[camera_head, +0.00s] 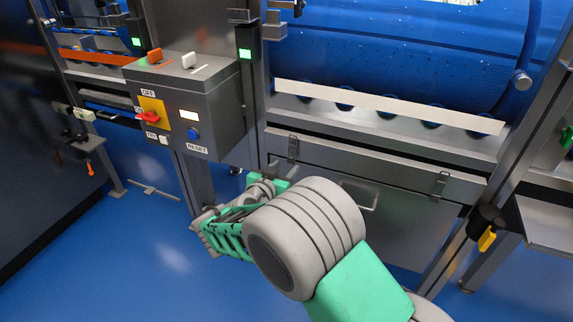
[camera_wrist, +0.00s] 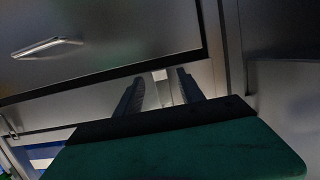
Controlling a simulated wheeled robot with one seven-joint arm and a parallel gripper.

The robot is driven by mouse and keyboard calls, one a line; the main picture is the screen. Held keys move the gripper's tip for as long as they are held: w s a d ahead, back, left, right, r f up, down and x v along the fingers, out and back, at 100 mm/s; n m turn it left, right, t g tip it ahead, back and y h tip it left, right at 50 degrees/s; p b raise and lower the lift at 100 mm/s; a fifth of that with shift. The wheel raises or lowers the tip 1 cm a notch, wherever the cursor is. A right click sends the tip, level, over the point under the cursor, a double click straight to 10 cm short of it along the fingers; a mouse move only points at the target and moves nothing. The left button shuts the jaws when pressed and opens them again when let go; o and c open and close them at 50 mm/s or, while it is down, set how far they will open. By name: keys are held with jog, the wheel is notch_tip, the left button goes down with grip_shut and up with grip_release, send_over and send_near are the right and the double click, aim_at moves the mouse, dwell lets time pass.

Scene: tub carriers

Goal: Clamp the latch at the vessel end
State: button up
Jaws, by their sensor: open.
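Two small metal latches sit on the front of the steel trough under the blue vessel (camera_head: 400,55): the left latch (camera_head: 293,148) and the right latch (camera_head: 440,183). I cannot tell from the pictures which is at the vessel end. In the head view my arm reaches to the left latch, and my gripper (camera_head: 268,172) is low beside it, partly hidden by my arm. In the wrist view my gripper (camera_wrist: 161,76) is open, its two dark fingers apart. A pale metal piece (camera_wrist: 160,75) shows between the fingertips. I cannot tell whether they touch it.
A steel door panel with a bar handle (camera_head: 365,195) is below the trough; the handle (camera_wrist: 47,47) also shows in the wrist view. A control box (camera_head: 190,95) with a red switch stands at left. A yellow-tagged fitting (camera_head: 487,240) is on the right post. Blue floor lies open at lower left.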

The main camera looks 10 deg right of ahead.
jog(key=v, duration=0.5)
jog(key=shift+p, duration=0.4)
jog(key=shift+r, duration=0.15)
jog(key=s+d+r+n+g+y+p, duration=0.1)
jog(key=s+d+r+g+y+p, duration=0.2)
jog(key=r+p, duration=0.55)
jog(key=s+d+r+g+y+p, duration=0.1)
jog(key=s+d+r+g+p, duration=0.2)
jog(key=s+r+p, duration=0.35)
jog(key=s+a+r+n+g+y+p, duration=0.3)
jog(key=s+r+n+y+p, duration=0.2)
jog(key=s+r+p, duration=0.9)
jog(key=shift+s+a+n+p, duration=0.25)
jog(key=shift+n+p, duration=0.2)
jog(key=shift+n, duration=0.25)
jog(key=shift+r, duration=0.1)
